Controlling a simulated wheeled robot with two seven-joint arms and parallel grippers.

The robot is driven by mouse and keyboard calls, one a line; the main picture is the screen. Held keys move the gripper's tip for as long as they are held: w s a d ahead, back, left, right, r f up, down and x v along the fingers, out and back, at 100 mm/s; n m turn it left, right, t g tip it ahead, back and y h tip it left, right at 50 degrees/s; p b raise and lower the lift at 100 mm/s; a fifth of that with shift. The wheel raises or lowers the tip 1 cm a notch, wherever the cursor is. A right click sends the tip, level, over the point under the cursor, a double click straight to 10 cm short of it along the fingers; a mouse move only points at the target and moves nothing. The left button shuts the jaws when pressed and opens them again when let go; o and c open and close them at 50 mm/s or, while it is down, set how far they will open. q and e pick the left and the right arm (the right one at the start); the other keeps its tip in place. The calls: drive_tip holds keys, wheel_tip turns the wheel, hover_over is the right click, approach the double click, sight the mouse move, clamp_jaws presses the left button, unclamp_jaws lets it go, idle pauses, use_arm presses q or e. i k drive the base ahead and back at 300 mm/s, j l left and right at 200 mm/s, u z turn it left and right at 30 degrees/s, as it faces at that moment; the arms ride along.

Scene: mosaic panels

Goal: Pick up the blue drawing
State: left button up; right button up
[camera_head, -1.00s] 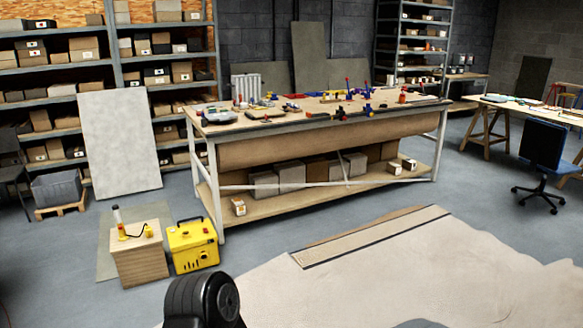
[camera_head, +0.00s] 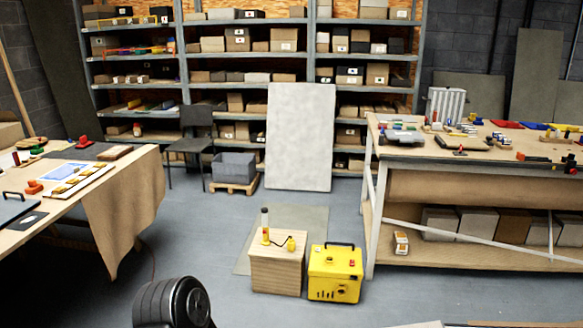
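A small dark sheet (camera_head: 27,220) lies nearer the front of that table. It is too small to tell whether either is the drawing. Neither gripper is in view. Only a black rounded part of my own body shows at the bottom edge.
A wooden box (camera_head: 277,273) and a yellow case (camera_head: 335,274) stand on the floor ahead. A workbench (camera_head: 400,150) with tools is at the right. A chair (camera_head: 190,147) and a grey crate (camera_head: 233,168) stand before the shelves. Floor between table and box is clear.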

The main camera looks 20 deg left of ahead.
sight(67, 170)
drive_tip(key=i+j+u, duration=0.25)
drive_tip(key=i, duration=0.25)
drive_tip(key=i+u, duration=0.3)
drive_tip(key=i, duration=0.2)
drive_tip(key=i+l+u, duration=0.1)
drive_tip(key=i+u, duration=0.15)
drive_tip(key=i, duration=0.25)
drive_tip(key=i+l+u, duration=0.15)
drive_tip(key=i+u, duration=0.15)
drive_tip(key=i, duration=0.2)
drive_tip(key=i+l+u, duration=0.25)
drive_tip(key=i, duration=0.25)
drive_tip(key=i+u, duration=0.2)
drive_tip(key=i, duration=0.4)
drive_tip(key=i+u, duration=0.25)
drive_tip(key=i, duration=0.35)
drive_tip(key=i+l+u, duration=0.2)
drive_tip(key=i, duration=0.4)
